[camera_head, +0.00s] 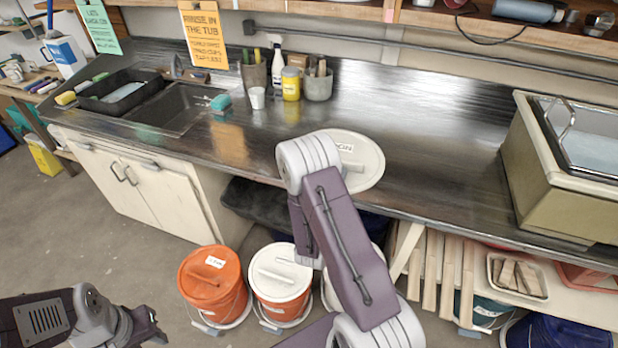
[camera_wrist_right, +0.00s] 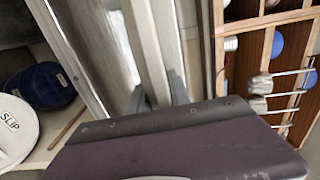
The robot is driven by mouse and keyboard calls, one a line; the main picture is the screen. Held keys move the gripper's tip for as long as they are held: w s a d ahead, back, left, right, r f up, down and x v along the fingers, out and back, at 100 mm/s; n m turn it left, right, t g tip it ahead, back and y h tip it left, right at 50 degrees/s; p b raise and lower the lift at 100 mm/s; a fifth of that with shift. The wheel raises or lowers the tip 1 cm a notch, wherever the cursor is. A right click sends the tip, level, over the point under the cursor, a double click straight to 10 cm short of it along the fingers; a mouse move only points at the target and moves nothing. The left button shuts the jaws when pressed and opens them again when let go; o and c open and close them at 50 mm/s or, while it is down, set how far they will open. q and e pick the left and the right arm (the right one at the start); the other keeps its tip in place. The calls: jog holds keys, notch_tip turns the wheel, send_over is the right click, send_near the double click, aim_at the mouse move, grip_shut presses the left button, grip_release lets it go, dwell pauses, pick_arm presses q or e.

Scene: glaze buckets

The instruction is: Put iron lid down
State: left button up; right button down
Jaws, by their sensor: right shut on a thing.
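The iron lid (camera_head: 364,168) is a round white disc with a label that looks like IRON. It shows over the front part of the steel counter (camera_head: 440,120), its left side hidden behind my right arm. I cannot tell whether it touches the counter. In the right wrist view the lid (camera_wrist_right: 151,45) is a pale, nearly edge-on band. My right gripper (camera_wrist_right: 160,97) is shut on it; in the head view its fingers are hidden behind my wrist. My left gripper (camera_head: 148,326) is at the lower left, far from the lid, its jaws unclear.
An orange-lidded bucket (camera_head: 213,275) and a white-lidded orange bucket (camera_head: 280,275) stand on the floor below the counter. A sink (camera_head: 178,105), a yellow jar (camera_head: 291,84) and a white cup (camera_head: 257,97) are to the left. A large tub (camera_head: 545,165) stands at right. The counter between is clear.

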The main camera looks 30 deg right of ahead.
jog(key=f+b, duration=0.1)
jog(key=b, duration=0.1)
jog(key=a+b, duration=0.1)
jog(key=b, duration=0.1)
jog(key=shift+s+f, duration=0.3)
jog(key=shift+f, duration=0.05)
jog(key=shift+r, duration=0.15)
jog(key=w+a+f, duration=0.5)
jog(key=w+f, duration=0.5)
jog(key=shift+w+a+f, duration=0.15)
jog(key=shift+a+f, duration=0.05)
jog(key=shift+f, duration=0.2)
jog(key=shift+f, duration=0.15)
jog(key=c, duration=1.2)
grip_release()
